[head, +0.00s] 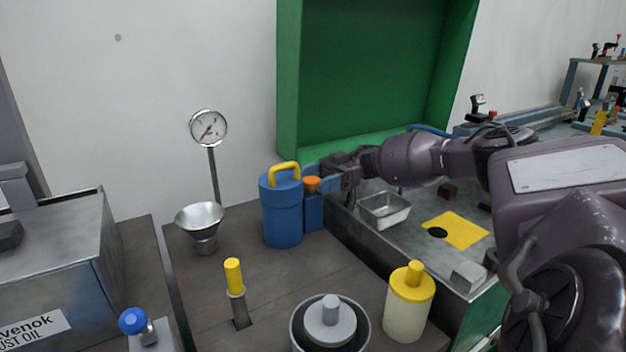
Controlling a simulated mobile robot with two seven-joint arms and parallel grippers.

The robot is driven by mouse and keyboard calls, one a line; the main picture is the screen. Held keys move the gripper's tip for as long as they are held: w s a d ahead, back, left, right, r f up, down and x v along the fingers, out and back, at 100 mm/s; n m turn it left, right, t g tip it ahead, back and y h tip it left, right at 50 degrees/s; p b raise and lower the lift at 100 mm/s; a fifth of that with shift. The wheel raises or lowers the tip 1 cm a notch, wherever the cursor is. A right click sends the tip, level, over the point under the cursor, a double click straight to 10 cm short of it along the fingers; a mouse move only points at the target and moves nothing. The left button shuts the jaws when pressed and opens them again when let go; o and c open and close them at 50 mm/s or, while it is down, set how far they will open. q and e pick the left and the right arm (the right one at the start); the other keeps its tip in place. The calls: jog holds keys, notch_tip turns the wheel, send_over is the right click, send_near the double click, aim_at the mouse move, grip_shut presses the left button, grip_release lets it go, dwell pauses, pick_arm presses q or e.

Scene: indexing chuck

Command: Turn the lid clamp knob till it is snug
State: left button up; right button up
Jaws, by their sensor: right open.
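A blue canister (281,212) with a yellow carrying handle stands upright on the brown bench. An orange knob (312,183) tops a narrow blue post attached to or right beside the canister's right side; it looks like the lid clamp knob. My right gripper (319,181) reaches in from the right at knob height. It is open, with its fingers at or around the orange knob; whether they touch it I cannot tell. The wrist hides what lies behind. My left gripper is out of view.
A dial gauge (208,128) and a metal funnel (200,218) stand left of the canister. A yellow-topped lever (235,279), a grey round part (330,324) and a yellow-lidded jar (409,299) stand in front. A metal tray (384,210) lies under my right arm.

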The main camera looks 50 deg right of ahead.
jog(key=shift+x, duration=0.9)
